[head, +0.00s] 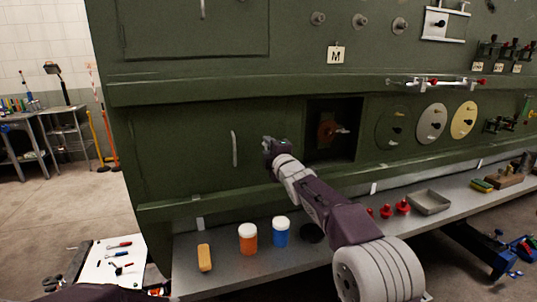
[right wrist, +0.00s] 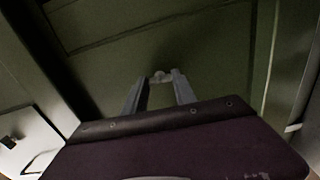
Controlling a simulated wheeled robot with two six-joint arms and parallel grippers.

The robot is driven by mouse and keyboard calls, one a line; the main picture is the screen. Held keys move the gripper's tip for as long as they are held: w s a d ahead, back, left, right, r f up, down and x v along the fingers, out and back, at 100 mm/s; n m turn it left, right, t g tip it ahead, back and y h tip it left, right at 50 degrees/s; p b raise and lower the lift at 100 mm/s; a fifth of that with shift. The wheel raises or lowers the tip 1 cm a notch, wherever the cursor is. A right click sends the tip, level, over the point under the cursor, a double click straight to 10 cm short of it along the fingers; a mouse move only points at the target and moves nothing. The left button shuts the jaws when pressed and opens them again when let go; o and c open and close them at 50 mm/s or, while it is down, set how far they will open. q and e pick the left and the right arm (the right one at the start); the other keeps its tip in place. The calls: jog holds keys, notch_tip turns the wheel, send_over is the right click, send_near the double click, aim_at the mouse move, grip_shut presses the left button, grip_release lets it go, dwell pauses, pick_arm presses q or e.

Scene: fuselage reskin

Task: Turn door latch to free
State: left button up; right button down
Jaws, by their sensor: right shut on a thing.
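The green fuselage side has a door panel with a pale vertical handle (head: 234,148). My right gripper (head: 268,146) is at the panel, between this handle and a dark square opening. In the right wrist view my right gripper (right wrist: 160,80) has its two fingers closed in on a small grey knob-like piece, the door latch (right wrist: 160,75), against the green skin. The latch is mostly hidden by the fingers, so its turn angle cannot be read. In the head view the gripper hides the latch. My left gripper is not in view.
The dark opening (head: 345,117) holds a reddish-brown part. The grey shelf (head: 215,286) below carries an orange jar (head: 248,239), a blue jar (head: 281,232), a yellow block (head: 204,258), red pieces and a metal tray (head: 429,202). A rail (head: 190,207) juts out above the shelf.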

jog(key=shift+n, duration=0.4)
jog(key=c, duration=1)
grip_release()
jog(key=shift+s+f+b, duration=0.1)
jog(key=shift+s+b, duration=0.1)
jog(key=shift+b, duration=0.25)
jog(key=b+v, duration=0.4)
jog(key=v, duration=0.4)
jog(key=shift+s, duration=0.3)
